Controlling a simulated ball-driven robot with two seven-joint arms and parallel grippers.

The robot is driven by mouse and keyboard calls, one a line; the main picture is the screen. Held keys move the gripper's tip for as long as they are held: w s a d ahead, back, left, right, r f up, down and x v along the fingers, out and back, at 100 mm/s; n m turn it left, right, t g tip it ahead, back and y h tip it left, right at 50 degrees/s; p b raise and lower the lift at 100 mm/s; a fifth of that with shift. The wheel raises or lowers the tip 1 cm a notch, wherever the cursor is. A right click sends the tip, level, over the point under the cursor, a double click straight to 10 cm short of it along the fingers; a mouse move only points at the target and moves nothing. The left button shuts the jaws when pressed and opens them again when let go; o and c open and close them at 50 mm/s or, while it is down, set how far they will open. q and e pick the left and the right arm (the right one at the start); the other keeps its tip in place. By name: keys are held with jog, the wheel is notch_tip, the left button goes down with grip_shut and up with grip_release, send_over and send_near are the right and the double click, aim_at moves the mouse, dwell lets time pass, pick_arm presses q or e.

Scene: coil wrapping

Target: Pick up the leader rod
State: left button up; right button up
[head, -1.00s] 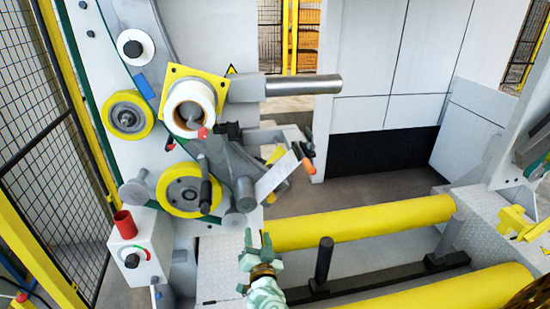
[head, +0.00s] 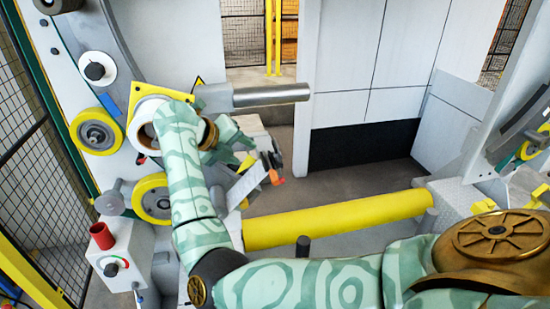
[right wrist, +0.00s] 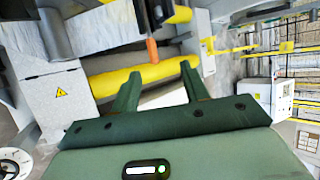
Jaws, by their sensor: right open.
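A short rod-like piece with an orange end (head: 273,172), which I take to be the leader rod, sits beside a white sheet (head: 247,184) at the machine's right side. My right gripper (head: 243,152) is open, just left of it, its fingers pointing toward it. In the right wrist view the open fingers (right wrist: 158,78) have a white surface between them and nothing gripped. The orange piece (right wrist: 152,50) shows beyond the fingertips, apart from them. My right arm hides part of the machine. My left gripper is not in view.
A grey horizontal bar (head: 270,95) sticks out above the gripper. A yellow roller (head: 340,220) lies below. Open floor (head: 350,177) lies right.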

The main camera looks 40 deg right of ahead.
jog(key=y, duration=0.1)
send_near(271, 173)
jog(key=x, duration=0.8)
jog(key=shift+w+d+f+p, duration=0.1)
jog(key=shift+d+f+p, duration=0.15)
jog(key=shift+d+p, duration=0.1)
jog(key=shift+a, duration=0.1)
grip_shut()
